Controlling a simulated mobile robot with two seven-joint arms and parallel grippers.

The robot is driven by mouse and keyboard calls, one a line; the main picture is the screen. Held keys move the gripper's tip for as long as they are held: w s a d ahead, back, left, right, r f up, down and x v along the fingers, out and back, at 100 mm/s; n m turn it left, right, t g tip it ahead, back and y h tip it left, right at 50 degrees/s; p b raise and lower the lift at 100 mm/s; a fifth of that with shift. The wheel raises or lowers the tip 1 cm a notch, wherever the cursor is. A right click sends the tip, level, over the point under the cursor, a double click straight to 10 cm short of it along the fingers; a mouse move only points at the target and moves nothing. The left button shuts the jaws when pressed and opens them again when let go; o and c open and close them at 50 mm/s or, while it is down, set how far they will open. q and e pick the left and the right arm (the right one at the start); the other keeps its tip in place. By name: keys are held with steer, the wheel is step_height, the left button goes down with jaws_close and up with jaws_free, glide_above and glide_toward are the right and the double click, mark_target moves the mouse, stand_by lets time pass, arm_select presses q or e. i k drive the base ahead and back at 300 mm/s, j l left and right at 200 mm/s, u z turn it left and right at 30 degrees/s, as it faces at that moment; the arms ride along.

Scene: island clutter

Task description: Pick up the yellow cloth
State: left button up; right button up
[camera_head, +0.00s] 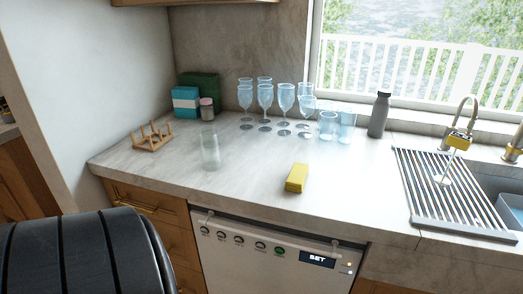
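A yellow block-like item (297,178), which looks like the folded yellow cloth or a sponge, lies on the pale stone counter (245,178) near its front edge, above the dishwasher. A smaller yellow piece (460,139) shows at the sink on the right, by the faucet, above a white stem; I cannot tell if it is cloth. Neither of my grippers is in view, and nothing touches the yellow item on the counter.
A clear glass (210,149) stands left of the yellow item. Several stemmed glasses (285,99) and tumblers (346,127) stand behind it. A dark bottle (379,115), drying rack (424,196) and wooden rack (153,138) are farther off. Counter around the yellow item is clear.

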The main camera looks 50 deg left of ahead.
mark_target(295, 182)
steer(key=u, duration=1.45)
steer(key=i+j+z, duration=0.2)
